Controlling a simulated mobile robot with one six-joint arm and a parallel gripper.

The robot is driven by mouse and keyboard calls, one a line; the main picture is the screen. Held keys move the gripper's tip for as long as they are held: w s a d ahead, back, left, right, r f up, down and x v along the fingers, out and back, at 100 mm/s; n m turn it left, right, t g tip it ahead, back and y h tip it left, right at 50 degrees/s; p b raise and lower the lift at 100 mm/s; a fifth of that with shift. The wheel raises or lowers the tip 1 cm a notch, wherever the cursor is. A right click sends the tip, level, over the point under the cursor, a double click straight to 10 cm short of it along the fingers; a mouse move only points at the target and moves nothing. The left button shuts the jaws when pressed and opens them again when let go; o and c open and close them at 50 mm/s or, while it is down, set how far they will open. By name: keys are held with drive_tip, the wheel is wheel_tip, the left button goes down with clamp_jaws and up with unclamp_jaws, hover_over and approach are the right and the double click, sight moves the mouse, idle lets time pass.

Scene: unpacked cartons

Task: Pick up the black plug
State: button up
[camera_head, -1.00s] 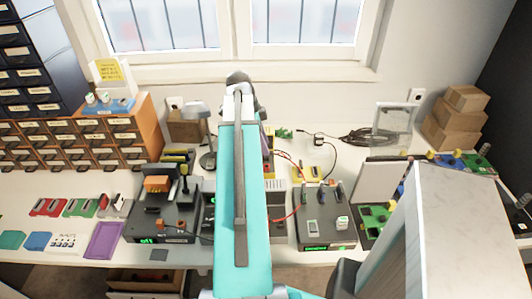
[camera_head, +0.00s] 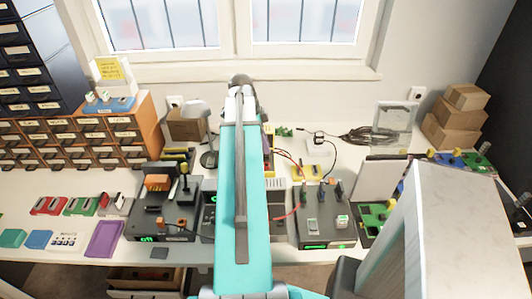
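A small black plug (camera_head: 319,137) with a dark cable sits toward the back of the table, right of my arm. It is at or on a small white block (camera_head: 319,149); I cannot tell whether it is plugged in or only rests there. My teal arm runs up the middle of the view, its dark far joint in front of the window sill. My gripper does not show, so its opening and contents are hidden.
Black electronics stations (camera_head: 326,229) fill the table's front middle. Cardboard boxes (camera_head: 455,128) stand at the back right. My arm hides the table's centre. Wooden drawers (camera_head: 125,136) stand left.

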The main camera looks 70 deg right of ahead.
drive_tip(key=shift+r, duration=0.1)
clamp_jaws()
wheel_tip(320, 180, up, 10)
drive_tip(key=b, duration=0.1)
drive_tip(key=shift+b, duration=0.4)
idle(0.8)
